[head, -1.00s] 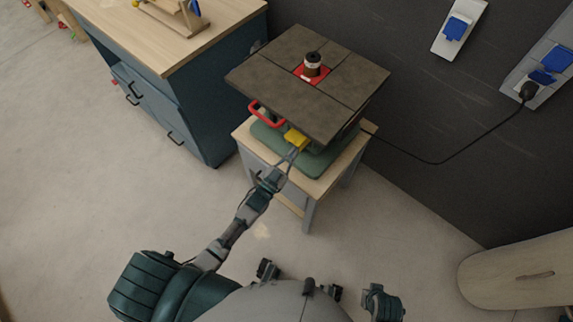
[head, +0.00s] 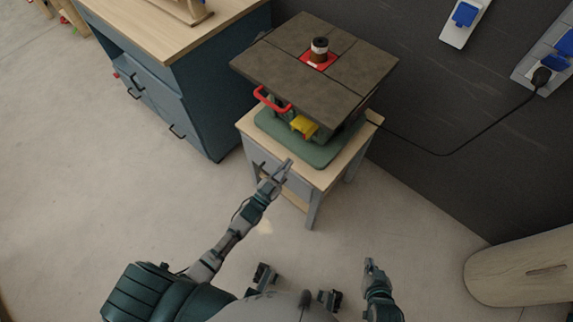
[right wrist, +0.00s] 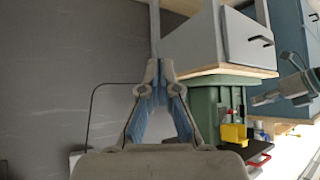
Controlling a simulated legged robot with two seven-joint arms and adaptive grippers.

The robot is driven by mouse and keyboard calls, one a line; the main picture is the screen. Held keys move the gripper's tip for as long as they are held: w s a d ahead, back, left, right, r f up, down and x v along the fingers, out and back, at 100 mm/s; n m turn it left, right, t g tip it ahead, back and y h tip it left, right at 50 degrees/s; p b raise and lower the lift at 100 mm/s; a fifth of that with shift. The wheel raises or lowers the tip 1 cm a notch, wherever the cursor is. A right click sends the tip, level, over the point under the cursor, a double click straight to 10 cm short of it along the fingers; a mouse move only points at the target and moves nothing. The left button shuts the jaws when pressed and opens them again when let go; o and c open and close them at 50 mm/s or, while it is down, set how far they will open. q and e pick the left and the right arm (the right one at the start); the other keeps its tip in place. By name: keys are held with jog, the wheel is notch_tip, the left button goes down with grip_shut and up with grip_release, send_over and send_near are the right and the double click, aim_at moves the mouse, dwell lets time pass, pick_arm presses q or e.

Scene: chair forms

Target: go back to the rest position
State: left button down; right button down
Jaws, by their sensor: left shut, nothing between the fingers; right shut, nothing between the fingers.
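My left gripper (head: 282,171) is shut and empty, in front of the stand and apart from the machine's yellow switch cover (head: 304,126). My left arm reaches up to it from the lower left. It also shows at the right edge of the right wrist view (right wrist: 266,97). My right gripper (head: 369,266) is shut and empty, low in the head view over bare floor. In the right wrist view its two fingers (right wrist: 159,72) come together at the tips, touching nothing that I can see.
A machine with a dark square top (head: 335,84) and red handle (head: 271,101) stands on a wooden stand (head: 331,177). A blue cabinet (head: 200,105) is left of it. A cord (head: 440,154) runs to a wall socket. A wooden piece (head: 515,275) lies right. Front floor is clear.

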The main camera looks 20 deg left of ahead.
pick_arm(q)
jog(key=shift+a, duration=0.1)
pick_arm(e)
jog(key=shift+a, duration=0.1)
